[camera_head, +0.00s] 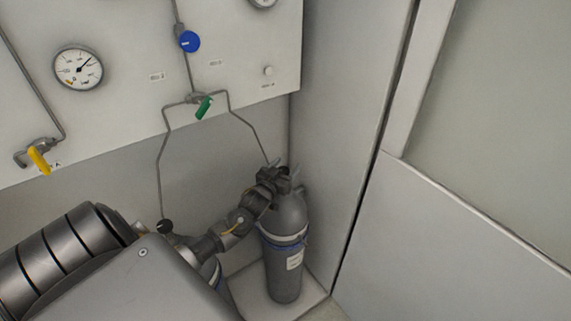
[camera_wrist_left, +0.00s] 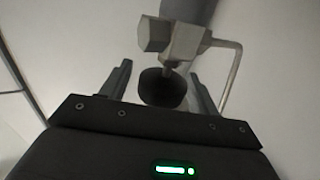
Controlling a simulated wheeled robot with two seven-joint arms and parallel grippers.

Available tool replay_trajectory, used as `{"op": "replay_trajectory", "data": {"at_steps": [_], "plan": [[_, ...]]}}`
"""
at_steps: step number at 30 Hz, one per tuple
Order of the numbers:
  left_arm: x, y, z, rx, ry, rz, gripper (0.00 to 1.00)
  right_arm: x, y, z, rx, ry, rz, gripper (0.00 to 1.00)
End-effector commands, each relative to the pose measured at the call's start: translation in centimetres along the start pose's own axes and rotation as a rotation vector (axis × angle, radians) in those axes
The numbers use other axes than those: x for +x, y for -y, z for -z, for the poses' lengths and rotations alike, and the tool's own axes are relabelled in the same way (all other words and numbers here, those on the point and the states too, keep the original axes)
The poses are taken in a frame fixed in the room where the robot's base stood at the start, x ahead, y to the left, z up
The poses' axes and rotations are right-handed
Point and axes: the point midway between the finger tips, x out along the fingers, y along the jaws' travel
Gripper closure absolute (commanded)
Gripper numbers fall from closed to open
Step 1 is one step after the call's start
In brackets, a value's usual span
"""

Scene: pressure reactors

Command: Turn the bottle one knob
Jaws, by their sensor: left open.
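A grey gas bottle (camera_head: 285,262) with a white label and a blue band stands upright in the corner. My left gripper (camera_head: 279,176) is at the top of this bottle and covers its valve in the head view. In the left wrist view, a round black knob (camera_wrist_left: 162,88) on a metal valve (camera_wrist_left: 175,42) shows between the spread fingers of my left gripper (camera_wrist_left: 160,82). The fingers are open, with a gap on each side of the knob. I cannot read which bottle is number one. My right gripper is not in view.
A second bottle (camera_head: 219,277) with a black knob (camera_head: 166,226) stands to the left, mostly hidden by my arm. Thin pipes run up to a panel (camera_head: 125,110) with a gauge (camera_head: 78,67) and yellow, green and blue valve handles. A wall (camera_head: 340,110) stands close on the right.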

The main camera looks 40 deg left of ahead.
Motion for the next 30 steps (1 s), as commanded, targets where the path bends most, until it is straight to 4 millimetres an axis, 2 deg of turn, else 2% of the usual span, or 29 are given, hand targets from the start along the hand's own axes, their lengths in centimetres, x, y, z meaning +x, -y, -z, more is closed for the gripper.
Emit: {"op": "replay_trajectory", "data": {"at_steps": [9,20,30], "plan": [[0.28,-0.02,-0.04,0.000,0.000,0.000,0.39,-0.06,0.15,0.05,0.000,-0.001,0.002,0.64],[0.25,0.02,-0.03,0.000,0.000,0.000,0.83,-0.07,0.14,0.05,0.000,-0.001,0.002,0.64],[0.24,0.03,-0.12,-0.005,0.001,0.059,0.83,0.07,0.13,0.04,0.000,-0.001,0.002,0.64]]}}
